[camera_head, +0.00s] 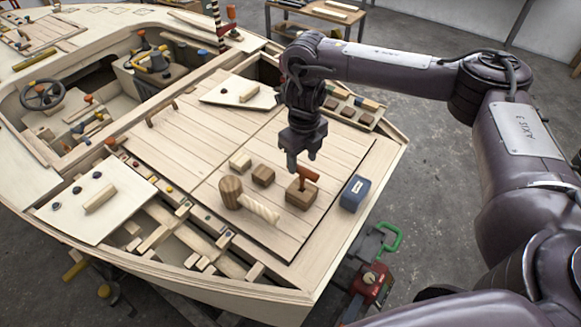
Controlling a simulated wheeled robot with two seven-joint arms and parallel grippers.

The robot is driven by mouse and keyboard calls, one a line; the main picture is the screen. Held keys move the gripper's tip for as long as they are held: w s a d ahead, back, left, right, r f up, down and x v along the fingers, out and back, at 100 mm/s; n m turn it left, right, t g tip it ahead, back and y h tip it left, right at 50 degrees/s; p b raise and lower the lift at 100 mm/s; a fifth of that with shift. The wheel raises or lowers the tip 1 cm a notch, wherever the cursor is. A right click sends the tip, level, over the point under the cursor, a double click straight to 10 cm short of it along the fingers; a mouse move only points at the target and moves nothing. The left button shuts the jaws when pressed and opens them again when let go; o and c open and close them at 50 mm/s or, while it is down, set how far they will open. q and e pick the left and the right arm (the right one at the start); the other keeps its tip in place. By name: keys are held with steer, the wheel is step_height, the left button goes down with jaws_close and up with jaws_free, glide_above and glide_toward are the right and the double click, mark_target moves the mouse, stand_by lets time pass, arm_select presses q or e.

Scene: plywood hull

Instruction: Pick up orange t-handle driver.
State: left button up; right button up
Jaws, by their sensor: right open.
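The orange t-handle driver (308,173) stands upright in a brown wooden block (301,194) on the plank deck, with its crossbar at the top. My right gripper (301,166) points down just above and partly in front of the driver. Its jaws are open, with nothing held between them. I cannot tell whether a finger touches the handle. The driver's lower part is hidden in the block. My left gripper does not show.
A wooden mallet (240,199) lies left of the block, and small blocks (263,175) sit behind it. A blue box (355,193) stands to the right near the deck edge. A red device (372,284) with a green handle is beyond the hull edge.

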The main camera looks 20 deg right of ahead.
mark_target(303, 167)
steer(key=shift+f, duration=0.45)
steer(key=shift+s+f+b, duration=0.25)
steer(key=shift+f+b, duration=0.05)
steer(key=shift+f, duration=0.85)
step_height(303, 167, down, 4)
steer(key=shift+s+f, duration=0.1)
steer(key=shift+s, duration=0.05)
steer(key=shift+f, duration=0.15)
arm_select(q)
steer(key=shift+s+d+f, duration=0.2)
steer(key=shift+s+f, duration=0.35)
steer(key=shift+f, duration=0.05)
arm_select(e)
jaws_close()
